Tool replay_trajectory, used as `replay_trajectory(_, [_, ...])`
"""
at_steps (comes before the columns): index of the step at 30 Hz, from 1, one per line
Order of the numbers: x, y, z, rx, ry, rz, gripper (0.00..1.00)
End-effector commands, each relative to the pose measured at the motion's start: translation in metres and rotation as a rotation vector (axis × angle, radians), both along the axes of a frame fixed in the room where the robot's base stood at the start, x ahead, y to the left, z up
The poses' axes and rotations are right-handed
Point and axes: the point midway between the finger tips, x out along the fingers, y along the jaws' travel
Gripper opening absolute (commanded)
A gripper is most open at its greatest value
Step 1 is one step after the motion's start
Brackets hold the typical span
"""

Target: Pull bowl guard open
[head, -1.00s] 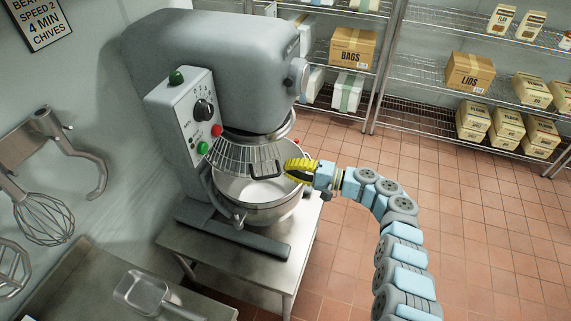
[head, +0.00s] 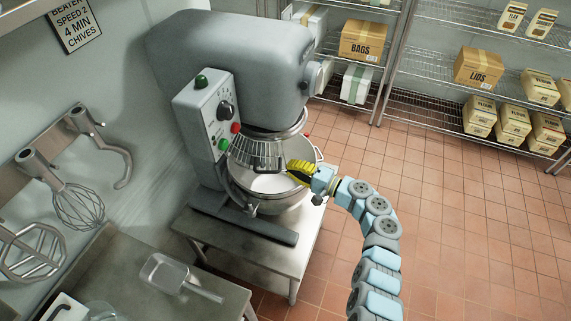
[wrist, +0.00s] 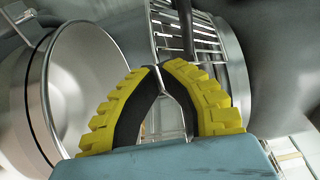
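The bowl guard (head: 258,153) is a wire cage around the front of the mixer, above the steel bowl (head: 272,208). Its bars also show in the wrist view (wrist: 205,42), along with a dark upright bar. My gripper (head: 291,167) has yellow ribbed fingers with black inner pads and is at the guard's right end, over the bowl's rim. In the wrist view my gripper's fingertips (wrist: 159,68) come together with a thin metal bar of the guard between them. The bowl is to their left there.
The grey mixer (head: 235,70) stands on a low metal table (head: 232,248). A counter with a metal scoop (head: 166,274) is at lower left. Wire shelves with boxes are at the back; tiled floor to the right is free.

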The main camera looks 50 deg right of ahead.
Motion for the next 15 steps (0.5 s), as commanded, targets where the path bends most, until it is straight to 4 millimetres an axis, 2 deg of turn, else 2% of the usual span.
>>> replay_trajectory(15, [-0.0052, -0.0042, 0.0003, 0.001, 0.001, -0.033, 0.00])
